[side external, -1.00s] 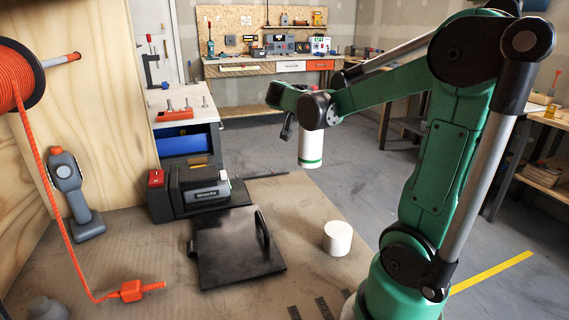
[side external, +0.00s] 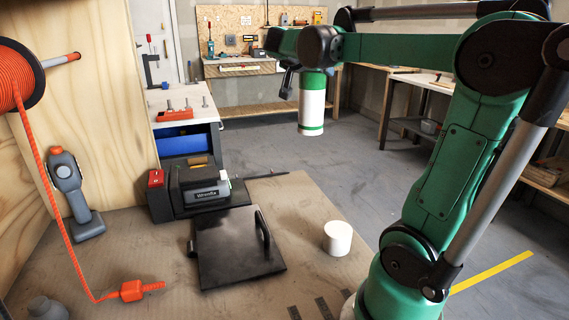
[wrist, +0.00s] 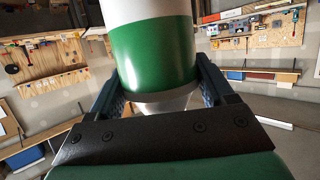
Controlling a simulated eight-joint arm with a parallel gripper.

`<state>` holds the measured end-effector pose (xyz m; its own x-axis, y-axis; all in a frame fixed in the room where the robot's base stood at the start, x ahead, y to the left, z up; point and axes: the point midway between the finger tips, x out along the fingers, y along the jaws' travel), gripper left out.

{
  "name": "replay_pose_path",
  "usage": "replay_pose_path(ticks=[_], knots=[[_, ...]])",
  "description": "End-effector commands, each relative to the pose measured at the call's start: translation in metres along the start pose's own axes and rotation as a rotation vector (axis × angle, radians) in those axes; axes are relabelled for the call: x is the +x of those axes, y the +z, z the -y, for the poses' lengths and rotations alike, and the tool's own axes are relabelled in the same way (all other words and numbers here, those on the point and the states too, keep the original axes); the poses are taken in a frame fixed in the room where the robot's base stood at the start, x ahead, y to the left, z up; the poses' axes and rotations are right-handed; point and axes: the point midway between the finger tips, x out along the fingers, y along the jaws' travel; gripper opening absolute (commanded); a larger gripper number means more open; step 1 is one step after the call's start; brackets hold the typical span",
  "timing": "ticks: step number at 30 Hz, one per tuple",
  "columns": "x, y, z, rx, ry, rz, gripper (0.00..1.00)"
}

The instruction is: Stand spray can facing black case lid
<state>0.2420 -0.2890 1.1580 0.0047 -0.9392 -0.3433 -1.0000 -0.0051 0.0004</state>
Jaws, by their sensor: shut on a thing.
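My gripper (wrist: 160,82) is shut on the spray can (side external: 312,106), a white cylinder with green bands. The can hangs roughly upright below the gripper, high above and beyond the workbench, touching nothing else. In the wrist view the can (wrist: 152,52) sits between the two dark fingers, with its green band close to them and its far end out of frame. The black case lid (side external: 228,262) lies flat on the workbench, with a raised handle-like loop on its right side. Which way the can faces cannot be told.
A white cylinder (side external: 337,239) stands right of the lid. A grey handheld tool (side external: 70,190) stands at left; an orange cord (side external: 72,235) with a plug (side external: 131,291) runs down in front. The bench's front middle is mostly clear.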

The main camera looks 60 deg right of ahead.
Motion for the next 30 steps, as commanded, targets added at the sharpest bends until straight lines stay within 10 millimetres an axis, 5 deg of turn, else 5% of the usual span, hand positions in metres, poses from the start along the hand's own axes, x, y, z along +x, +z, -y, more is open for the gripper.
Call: replay_pose_path(ticks=[5,8,15,22,26,30], knots=[[-0.021,0.014,0.027,-0.053,-0.13,0.011,0.0],[-0.049,0.031,0.057,-0.119,-0.291,0.022,0.0],[-0.156,0.088,0.121,-0.306,-0.781,0.026,0.0],[-0.237,0.126,0.136,-0.411,-1.108,0.006,0.0],[-0.254,0.137,0.135,-0.433,-1.184,0.001,0.0],[-0.25,0.157,0.131,-0.452,-1.243,-0.002,0.0]])
